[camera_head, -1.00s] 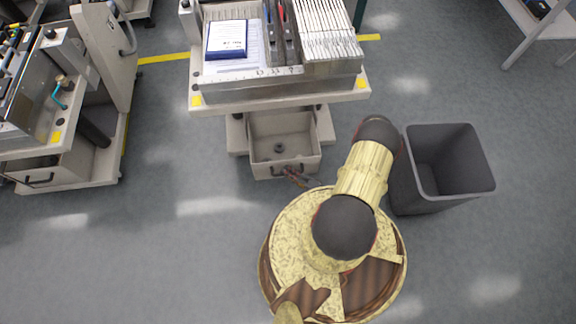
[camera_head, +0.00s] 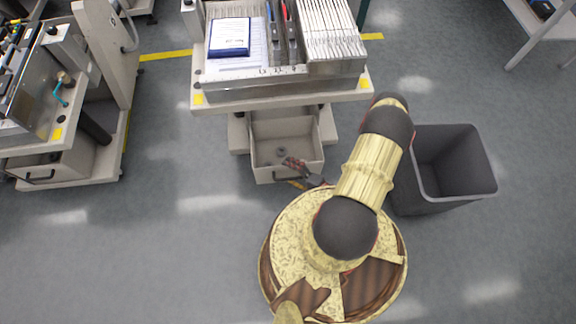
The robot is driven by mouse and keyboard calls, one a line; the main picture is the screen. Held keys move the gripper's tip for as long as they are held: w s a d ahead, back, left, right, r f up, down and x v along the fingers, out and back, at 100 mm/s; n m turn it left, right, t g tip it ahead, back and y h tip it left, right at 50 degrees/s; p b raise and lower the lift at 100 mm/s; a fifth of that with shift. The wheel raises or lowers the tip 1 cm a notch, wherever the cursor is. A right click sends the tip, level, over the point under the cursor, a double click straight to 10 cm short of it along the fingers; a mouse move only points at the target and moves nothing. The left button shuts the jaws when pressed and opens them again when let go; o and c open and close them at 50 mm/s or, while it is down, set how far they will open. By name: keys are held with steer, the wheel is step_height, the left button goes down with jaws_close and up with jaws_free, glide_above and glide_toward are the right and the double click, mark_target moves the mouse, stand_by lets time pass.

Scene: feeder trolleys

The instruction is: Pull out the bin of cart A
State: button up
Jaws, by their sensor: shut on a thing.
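The middle cart (camera_head: 215,97) has a grey bin (camera_head: 262,158) under its top, drawn out towards me so its inside shows. No letter is readable on the cart. A small dark round thing (camera_head: 281,151) lies on the bin floor. My gripper (camera_head: 293,165) is at the right half of the bin's front wall, and its tip covers part of the rim. It is shut on the bin. I cannot tell whether it holds the rim or the handle, as the gripper hides that spot.
A dark grey waste bin (camera_head: 462,197) stands close to the right of my arm. Another cart (camera_head: 75,185) with its own bin (camera_head: 62,165) stands at the left. A shelf (camera_head: 535,35) is at the upper right. The floor left of my base is clear.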

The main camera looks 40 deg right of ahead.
steer(key=shift+t, duration=0.9)
steer(key=r, duration=0.1)
steer(key=w+d+r, duration=0.1)
steer(key=r, duration=0.2)
steer(key=shift+w+d+r, duration=0.2)
steer(key=shift+d+r, duration=0.15)
steer(key=shift+d, duration=0.05)
steer(key=shift+g, duration=0.8)
steer(key=f, duration=0.1)
steer(key=s+a+f, duration=0.1)
steer(key=f, duration=0.1)
steer(key=shift+s+a+f, duration=0.2)
steer(key=shift+a+f, duration=0.05)
steer(key=shift+c, duration=0.2)
steer(key=shift+s+d, duration=0.1)
steer(key=shift+s, duration=0.3)
steer(key=shift+c, duration=0.2)
steer(key=shift+s, duration=0.35)
steer(key=c, duration=0.5)
steer(key=shift+s+d, duration=0.1)
steer(key=shift+s, duration=0.15)
steer(key=c, duration=0.8)
steer(key=shift+s+f, duration=0.1)
steer(key=shift+s, duration=0.15)
steer(key=shift+c, duration=1.2)
steer(key=s+d, duration=0.1)
steer(key=s, duration=0.5)
steer(key=shift+s+d+r+b, duration=0.15)
steer(key=shift+d+r+b, duration=0.05)
steer(key=shift+r+b, duration=0.15)
